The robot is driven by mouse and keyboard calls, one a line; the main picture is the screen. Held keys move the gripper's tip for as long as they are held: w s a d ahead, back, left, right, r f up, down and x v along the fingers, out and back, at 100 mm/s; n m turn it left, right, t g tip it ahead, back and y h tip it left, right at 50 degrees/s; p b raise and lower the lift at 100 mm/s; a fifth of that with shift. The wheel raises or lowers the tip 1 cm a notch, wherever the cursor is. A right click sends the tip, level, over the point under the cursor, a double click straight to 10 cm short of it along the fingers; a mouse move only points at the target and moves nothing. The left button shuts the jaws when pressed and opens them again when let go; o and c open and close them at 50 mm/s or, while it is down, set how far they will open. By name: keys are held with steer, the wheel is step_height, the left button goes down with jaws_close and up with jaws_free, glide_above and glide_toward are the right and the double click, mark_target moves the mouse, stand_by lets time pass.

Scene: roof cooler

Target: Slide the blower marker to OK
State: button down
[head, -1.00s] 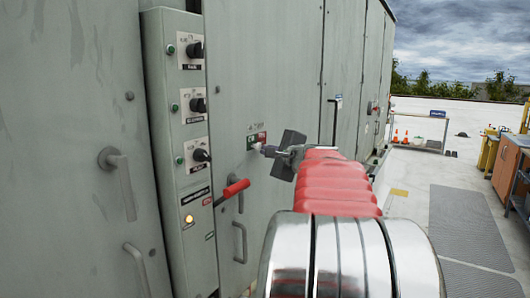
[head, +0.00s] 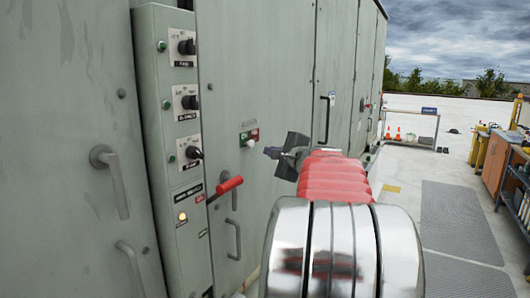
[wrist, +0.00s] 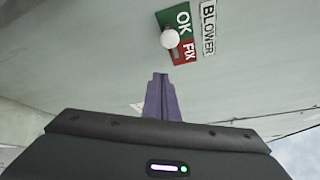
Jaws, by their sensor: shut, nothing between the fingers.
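The blower marker is a round white knob (wrist: 170,39) at the lower edge of a small sign on the cooler's door panel; it also shows in the head view (head: 250,143). In the wrist view the sign has a green OK half (wrist: 183,16) and a red FIX half (wrist: 187,50), with a BLOWER label (wrist: 208,30) beside it. The knob sits near the border between the two halves. My gripper (head: 270,152) is shut and empty. Its dark purple fingertips (wrist: 160,78) are just right of the knob in the head view, apart from it.
A control column (head: 172,150) with several black knobs and a lit amber lamp (head: 182,217) stands to the left. A red-handled lever (head: 229,185) sticks out below left of the sign. Door handles (head: 325,118) project nearby. Open roof floor lies to the right.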

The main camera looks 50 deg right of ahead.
steer(key=v, duration=0.9)
stand_by(0.5)
